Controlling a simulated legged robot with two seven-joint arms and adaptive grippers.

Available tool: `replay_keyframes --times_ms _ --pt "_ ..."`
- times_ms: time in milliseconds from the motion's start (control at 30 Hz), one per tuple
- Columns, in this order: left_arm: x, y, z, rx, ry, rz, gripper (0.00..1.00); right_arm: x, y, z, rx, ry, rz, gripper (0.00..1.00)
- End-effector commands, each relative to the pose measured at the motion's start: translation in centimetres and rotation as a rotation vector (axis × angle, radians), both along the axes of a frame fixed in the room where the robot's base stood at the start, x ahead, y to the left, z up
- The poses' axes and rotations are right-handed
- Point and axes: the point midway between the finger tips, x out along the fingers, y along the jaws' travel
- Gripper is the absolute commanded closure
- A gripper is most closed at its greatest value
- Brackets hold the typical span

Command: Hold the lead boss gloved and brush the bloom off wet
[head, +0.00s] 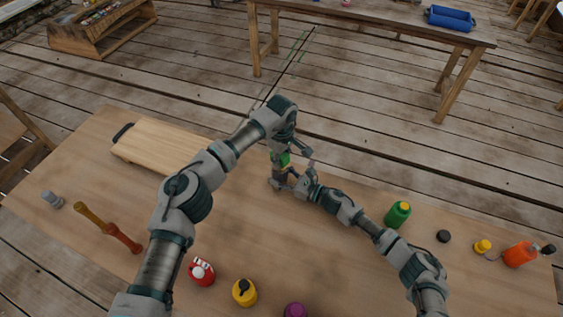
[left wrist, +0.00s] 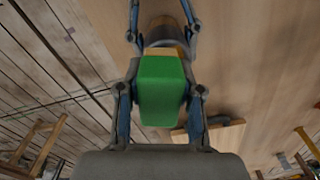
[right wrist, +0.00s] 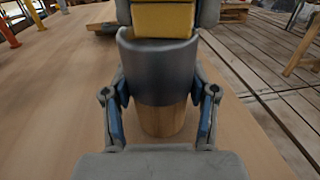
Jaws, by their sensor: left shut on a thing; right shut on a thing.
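A dark grey cylinder on a pale wooden base, which looks like the lead boss (right wrist: 158,72), stands upright over the table. My right gripper (right wrist: 162,105) is shut around its lower part; in the head view this gripper (head: 287,181) is near the table's far edge. My left gripper (left wrist: 160,85) is shut on a green and yellow block (left wrist: 161,92) directly above the boss. The block's yellow side (right wrist: 163,20) shows in the right wrist view, close against the boss top. I cannot tell whether they touch. In the head view my left gripper partly hides the block.
The wooden table (head: 235,245) bears a board (head: 165,142), a brown-red tool (head: 108,228), a red container (head: 201,271), a yellow one (head: 244,293), a green bottle (head: 397,214) and an orange bottle (head: 519,255).

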Motion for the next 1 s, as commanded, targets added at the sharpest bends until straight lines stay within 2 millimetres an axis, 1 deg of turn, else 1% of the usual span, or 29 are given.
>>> replay_keyframes --times_ms 167,500,633,733,1000 --pt "0.2 0.1 0.1 0.0 -0.001 0.001 0.92 0.0 0.0 0.0 -0.001 -0.001 0.0 0.82" --pt "-1.6 0.1 0.0 -0.002 -0.002 0.0 0.92 0.0 0.0 0.0 -0.001 0.0 -0.001 0.82" --pt "-2.0 0.1 0.0 -0.001 -0.001 0.0 0.92 0.0 0.0 0.0 -0.001 -0.001 0.0 0.82" --pt "-1.7 0.0 0.0 -0.001 -0.001 0.001 0.92 0.0 0.0 0.0 -0.001 -0.001 0.0 0.82" --pt "-0.1 0.0 -0.2 -0.001 -0.002 0.002 0.92 0.0 0.0 0.0 -0.001 -0.001 0.0 0.82"
